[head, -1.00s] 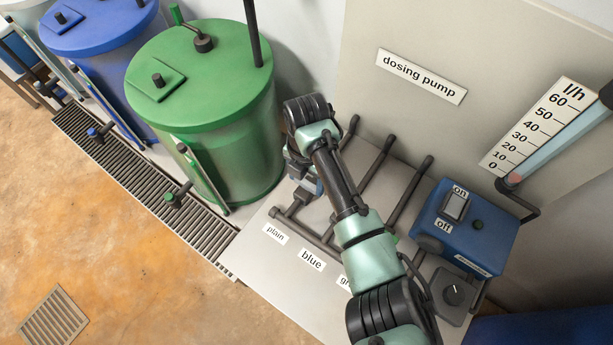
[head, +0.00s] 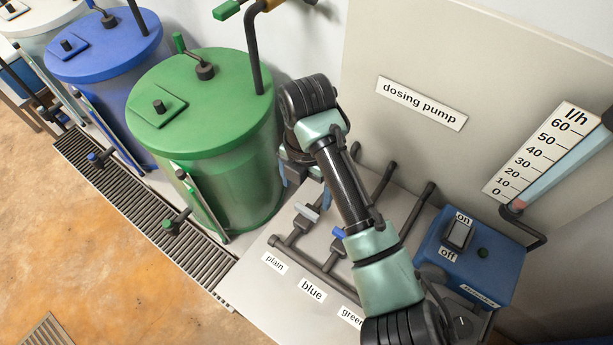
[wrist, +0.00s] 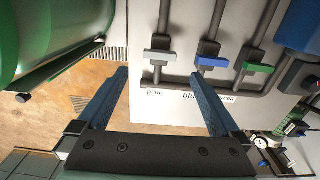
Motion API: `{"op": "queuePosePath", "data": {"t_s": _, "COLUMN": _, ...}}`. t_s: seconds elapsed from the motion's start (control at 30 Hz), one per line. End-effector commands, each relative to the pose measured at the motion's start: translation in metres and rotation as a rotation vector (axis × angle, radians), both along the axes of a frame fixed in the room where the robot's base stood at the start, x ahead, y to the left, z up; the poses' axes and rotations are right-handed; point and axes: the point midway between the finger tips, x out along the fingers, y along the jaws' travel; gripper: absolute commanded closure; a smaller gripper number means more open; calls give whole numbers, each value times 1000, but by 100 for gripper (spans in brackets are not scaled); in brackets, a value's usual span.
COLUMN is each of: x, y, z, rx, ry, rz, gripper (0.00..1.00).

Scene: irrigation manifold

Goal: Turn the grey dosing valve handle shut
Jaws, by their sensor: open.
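The grey dosing valve handle (wrist: 160,55) lies across its upright pipe above the "plain" label in the wrist view. It also shows in the head view (head: 307,212), clear of my arm. My gripper (wrist: 160,76) is open and empty. In the wrist view its two blue fingers point up the picture, with the grey handle between and just beyond their tips, apart from both. The right fingertip appears close to the blue valve handle (wrist: 211,62); I cannot tell whether they touch. In the head view my arm mostly hides the gripper.
The green valve handle (wrist: 254,68) is right of the blue one. The green tank (head: 205,140) stands close left of my arm. The blue dosing pump box (head: 465,255) is at right. A grey wall panel (head: 430,55) rises behind the pipes.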

Motion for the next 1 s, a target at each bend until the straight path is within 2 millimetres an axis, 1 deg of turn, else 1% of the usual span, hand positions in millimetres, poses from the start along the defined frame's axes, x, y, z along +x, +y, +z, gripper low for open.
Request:
{"op": "queuePosePath", "data": {"t_s": 0.03, "x": 2, "y": 0, "z": 9, "rx": -1, "ry": -5, "rz": 2, "gripper": 0}}
{"op": "queuePosePath", "data": {"t_s": 0.13, "x": 1, "y": 0, "z": 26, "rx": -1, "ry": -3, "rz": 1, "gripper": 0}}
{"op": "queuePosePath", "data": {"t_s": 0.3, "x": 0, "y": 0, "z": 42, "rx": -1, "ry": -2, "rz": 1, "gripper": 0}}
{"op": "queuePosePath", "data": {"t_s": 0.47, "x": 0, "y": 0, "z": 46, "rx": 0, "ry": 1, "rz": 1, "gripper": 0}}
{"op": "queuePosePath", "data": {"t_s": 0.9, "x": 0, "y": 0, "z": 45, "rx": -1, "ry": 1, "rz": 0, "gripper": 0}}
{"op": "queuePosePath", "data": {"t_s": 0.97, "x": 3, "y": 3, "z": 47, "rx": 6, "ry": -15, "rz": -10, "gripper": 0}}
{"op": "queuePosePath", "data": {"t_s": 1.0, "x": 7, "y": 8, "z": 51, "rx": 16, "ry": -43, "rz": -28, "gripper": 0}}
